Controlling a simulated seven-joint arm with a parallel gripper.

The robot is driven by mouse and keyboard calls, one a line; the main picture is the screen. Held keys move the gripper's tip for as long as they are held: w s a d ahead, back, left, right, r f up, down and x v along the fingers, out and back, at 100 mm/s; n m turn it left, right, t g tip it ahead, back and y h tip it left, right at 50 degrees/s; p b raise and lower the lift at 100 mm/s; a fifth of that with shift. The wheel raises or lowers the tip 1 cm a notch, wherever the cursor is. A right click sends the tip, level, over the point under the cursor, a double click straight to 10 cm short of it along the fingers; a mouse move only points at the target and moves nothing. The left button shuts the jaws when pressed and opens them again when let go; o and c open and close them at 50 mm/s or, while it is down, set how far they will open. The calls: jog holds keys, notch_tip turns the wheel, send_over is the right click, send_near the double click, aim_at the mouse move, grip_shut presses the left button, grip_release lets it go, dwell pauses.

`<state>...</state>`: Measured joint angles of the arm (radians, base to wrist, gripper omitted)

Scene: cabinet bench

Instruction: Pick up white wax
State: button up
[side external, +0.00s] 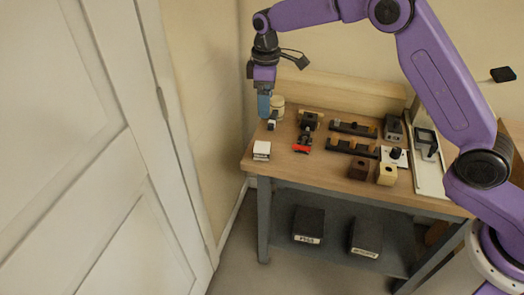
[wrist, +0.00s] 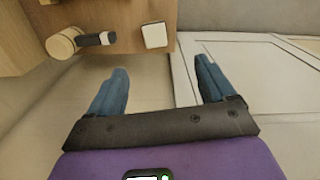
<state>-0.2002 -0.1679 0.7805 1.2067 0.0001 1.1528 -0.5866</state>
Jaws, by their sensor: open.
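A small white block (side external: 261,150), which looks like the white wax, sits at the front left corner of the bench. In the wrist view the white block (wrist: 154,35) lies near the bench edge, ahead of the fingertips and roughly between their lines. My gripper (side external: 264,112) is above the left end of the bench, pointing down, behind and above the block in the side view. In the wrist view my gripper (wrist: 160,66) has its blue fingers wide apart with nothing between them.
A cream round container (side external: 278,102) stands near the gripper, with a small black-and-white item (side external: 271,125) in front. Black holders (side external: 352,129), a red item (side external: 301,149) and wooden blocks (side external: 386,174) occupy the bench further right. The wall and white door (side external: 70,150) are left.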

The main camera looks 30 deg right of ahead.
jog(key=w+f, duration=0.2)
send_over(262, 146)
jog(key=d, duration=0.1)
notch_tip(262, 146, down, 12)
jog(key=shift+r, duration=0.25)
jog(key=shift+a+f, duration=0.25)
jog(key=shift+f, duration=1.05)
jog(key=shift+a+f, duration=0.25)
jog(key=shift+f, duration=1.05)
jog(key=c, duration=1)
jog(key=shift+c, duration=0.4)
